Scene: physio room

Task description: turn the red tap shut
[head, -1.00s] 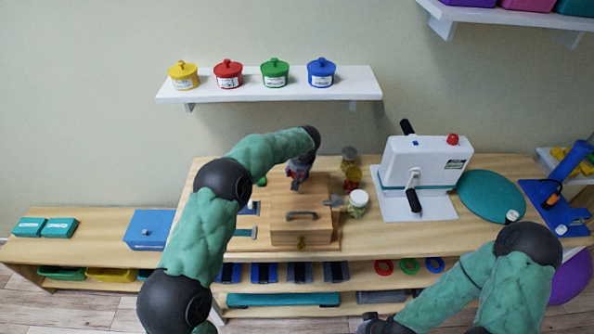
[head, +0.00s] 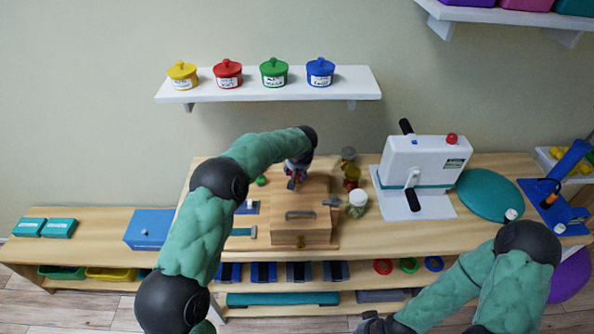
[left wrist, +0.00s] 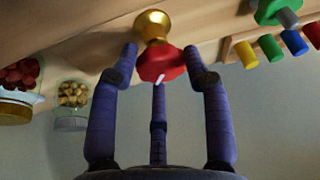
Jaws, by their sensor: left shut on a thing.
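The red tap (left wrist: 160,65) shows in the left wrist view as a red knob with a short white mark, in front of a round brass base (left wrist: 152,26). My left gripper (left wrist: 163,62) has its fingers around the red knob and is shut on it. In the head view the left gripper (head: 296,178) is at the back of the wooden box, and the arm and fingers hide most of the tap. My right gripper (head: 372,324) is at the bottom edge, partly cut off, and its fingers cannot be made out.
A wooden box (head: 303,232) with a handle stands in front of the left gripper. Jars (head: 357,202) stand just to its right. A white machine (head: 432,160) with black handles is farther right. A green knob (left wrist: 268,12) is near the tap. A shelf (head: 250,94) with coloured pots hangs above.

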